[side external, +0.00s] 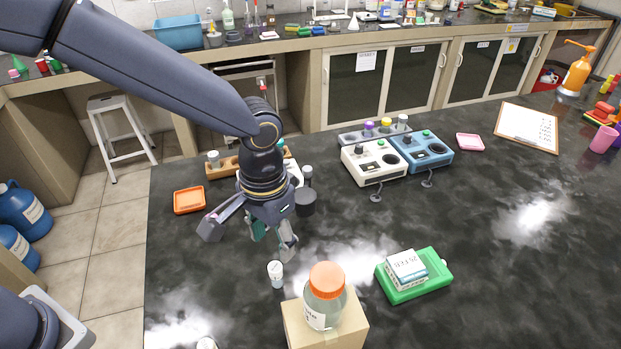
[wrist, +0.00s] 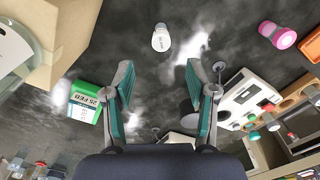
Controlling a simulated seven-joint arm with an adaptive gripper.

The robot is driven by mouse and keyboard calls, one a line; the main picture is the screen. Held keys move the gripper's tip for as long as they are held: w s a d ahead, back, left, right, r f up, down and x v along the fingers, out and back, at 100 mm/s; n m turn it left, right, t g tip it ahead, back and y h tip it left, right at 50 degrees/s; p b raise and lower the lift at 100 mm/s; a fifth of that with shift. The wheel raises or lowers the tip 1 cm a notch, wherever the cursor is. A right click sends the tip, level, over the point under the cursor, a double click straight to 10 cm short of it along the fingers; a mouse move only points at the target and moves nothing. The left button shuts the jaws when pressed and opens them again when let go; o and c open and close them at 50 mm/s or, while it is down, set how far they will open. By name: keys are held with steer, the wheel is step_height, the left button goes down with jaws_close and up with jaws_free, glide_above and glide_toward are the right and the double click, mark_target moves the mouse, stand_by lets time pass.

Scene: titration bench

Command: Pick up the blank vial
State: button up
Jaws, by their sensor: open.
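A small white-capped vial with a white label (side external: 276,273) stands upright on the dark bench in the side view, just beyond the cardboard box. I take it for the blank vial, but its label is too small to read surely. In the wrist view the vial (wrist: 161,38) lies ahead of the fingertips, about centred between them. My gripper (side external: 273,241) is above the bench, beyond the vial and apart from it. In the wrist view my gripper (wrist: 159,80) has its teal-padded fingers spread wide with nothing between them.
A cardboard box (side external: 295,322) bearing an orange-capped jar (side external: 326,290) stands close to the vial. A green tray with small boxes (side external: 430,283) is to the right. White (side external: 373,164) and blue (side external: 423,150) instruments stand farther back. An orange tray (side external: 189,200) sits left. The right bench is mostly clear.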

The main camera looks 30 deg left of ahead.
mark_target(275, 267)
step_height(275, 267, down, 10)
steer(key=shift+a+r, duration=0.1)
stand_by(0.4)
steer(key=shift+c, duration=0.4)
jaws_close()
